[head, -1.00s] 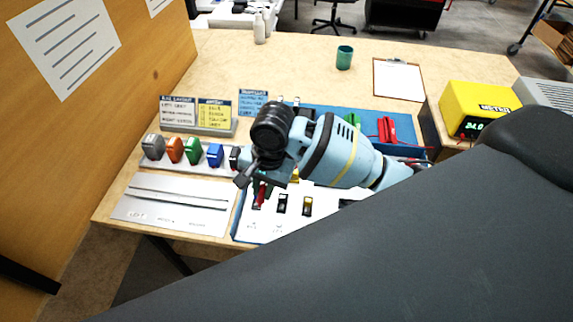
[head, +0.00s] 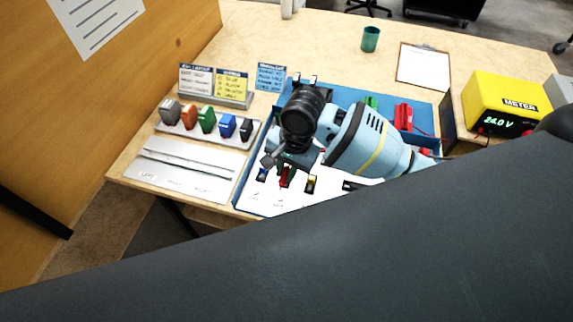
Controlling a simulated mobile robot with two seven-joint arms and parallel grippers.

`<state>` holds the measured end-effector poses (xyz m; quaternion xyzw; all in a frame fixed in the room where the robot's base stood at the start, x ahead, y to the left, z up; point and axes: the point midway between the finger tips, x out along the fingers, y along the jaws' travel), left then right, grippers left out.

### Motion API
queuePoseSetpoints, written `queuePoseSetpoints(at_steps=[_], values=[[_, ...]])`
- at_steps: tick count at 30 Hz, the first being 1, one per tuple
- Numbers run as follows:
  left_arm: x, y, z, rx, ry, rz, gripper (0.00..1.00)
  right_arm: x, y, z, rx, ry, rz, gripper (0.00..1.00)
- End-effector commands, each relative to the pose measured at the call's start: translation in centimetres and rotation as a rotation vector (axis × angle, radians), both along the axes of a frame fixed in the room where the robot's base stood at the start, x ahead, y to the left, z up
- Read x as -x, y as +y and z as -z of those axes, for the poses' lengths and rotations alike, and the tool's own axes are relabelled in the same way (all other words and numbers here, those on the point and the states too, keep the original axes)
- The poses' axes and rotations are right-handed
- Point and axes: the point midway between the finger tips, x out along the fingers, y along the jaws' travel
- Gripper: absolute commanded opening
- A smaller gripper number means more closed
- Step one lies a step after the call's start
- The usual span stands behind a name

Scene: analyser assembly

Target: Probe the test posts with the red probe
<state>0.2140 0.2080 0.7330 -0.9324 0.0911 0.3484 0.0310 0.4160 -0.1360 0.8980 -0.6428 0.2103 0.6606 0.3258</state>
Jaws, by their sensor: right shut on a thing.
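My right gripper (head: 286,166) is shut on the red probe (head: 284,178), over the white board (head: 283,201) in the blue tray. The probe points down at the second post from the left. Whether its tip touches cannot be told, as the gripper hides most of it. A dark blue post (head: 262,174) stands just left of the probe and a yellow-and-black post (head: 311,185) just right. A dark piece (head: 350,186) shows farther right. The yellow meter (head: 506,103) on the right reads about 24.0 V. My left gripper is not in view.
Coloured blocks (head: 207,119) stand in a row at the left, behind a grey slotted plate (head: 190,168). Label cards (head: 231,84) stand behind them. A red holder (head: 403,115), a clipboard (head: 424,66) and a green cup (head: 370,39) are farther back. My dark arm covers the front.

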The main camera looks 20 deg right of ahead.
Motion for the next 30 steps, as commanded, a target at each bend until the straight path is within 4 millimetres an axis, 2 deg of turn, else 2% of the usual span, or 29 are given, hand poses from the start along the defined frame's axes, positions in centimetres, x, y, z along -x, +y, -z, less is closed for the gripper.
queuePoseSetpoints(at_steps=[6,12,30], values=[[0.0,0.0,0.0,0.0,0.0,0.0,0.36,0.0,-0.1,1.8,0.002,0.002,0.001,0.0],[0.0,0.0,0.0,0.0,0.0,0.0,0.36,0.0,-0.1,2.7,0.002,0.001,0.0,0.0],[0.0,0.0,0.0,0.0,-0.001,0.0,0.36,0.0,-0.1,3.0,0.001,0.0,0.0,0.0]])
